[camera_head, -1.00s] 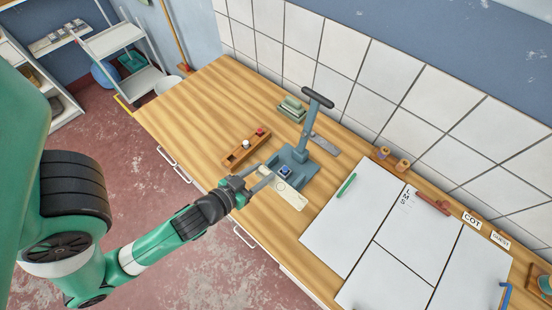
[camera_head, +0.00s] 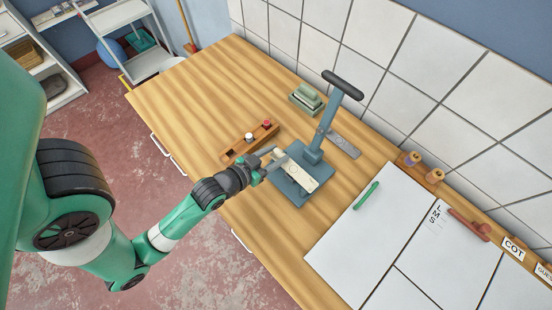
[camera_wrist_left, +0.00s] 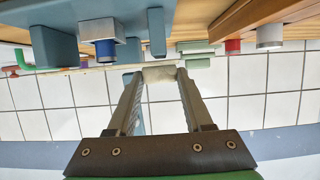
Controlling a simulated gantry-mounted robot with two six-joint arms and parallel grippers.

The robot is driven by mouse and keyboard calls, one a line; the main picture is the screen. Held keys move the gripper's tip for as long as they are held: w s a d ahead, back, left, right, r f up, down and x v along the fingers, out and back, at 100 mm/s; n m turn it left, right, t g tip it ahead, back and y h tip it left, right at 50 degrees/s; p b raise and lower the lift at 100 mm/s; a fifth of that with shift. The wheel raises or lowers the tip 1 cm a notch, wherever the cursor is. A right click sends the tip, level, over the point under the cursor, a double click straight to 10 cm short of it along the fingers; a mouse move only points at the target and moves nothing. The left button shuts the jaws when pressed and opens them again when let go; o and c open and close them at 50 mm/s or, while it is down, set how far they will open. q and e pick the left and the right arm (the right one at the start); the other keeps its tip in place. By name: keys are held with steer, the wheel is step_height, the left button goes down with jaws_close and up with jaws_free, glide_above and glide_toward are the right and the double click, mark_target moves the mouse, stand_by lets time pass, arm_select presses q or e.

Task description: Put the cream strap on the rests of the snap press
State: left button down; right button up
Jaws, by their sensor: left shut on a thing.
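The cream strap (camera_head: 303,173) lies across above the base of the snap press (camera_head: 292,193) in the head view and hides the blue die and the rests there. My left gripper (camera_head: 270,160) is shut on the strap's left end. In the left wrist view, which looks upside down, the strap's end (camera_wrist_left: 160,74) sits between the fingertips. The press's blue die (camera_wrist_left: 105,50) and an upright rest (camera_wrist_left: 157,32) show near it. The strap looks slightly higher than the rest; I cannot tell whether they touch. My right gripper is not in view.
The press's lever with a dark handle (camera_head: 343,85) stands raised behind the strap. A wooden block with white and red caps (camera_head: 250,143) is left of the press. Green blocks (camera_head: 306,98) and a grey plate (camera_head: 344,144) are behind. White sheets (camera_head: 365,230) lie to the right.

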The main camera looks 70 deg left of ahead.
arm_select(q)
steer(key=shift+f, duration=0.25)
steer(key=shift+c, duration=1.5)
jaws_free()
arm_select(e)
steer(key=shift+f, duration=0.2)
arm_select(q)
steer(key=shift+r, duration=0.2)
steer(key=p+v, duration=0.2)
steer(key=v, duration=1)
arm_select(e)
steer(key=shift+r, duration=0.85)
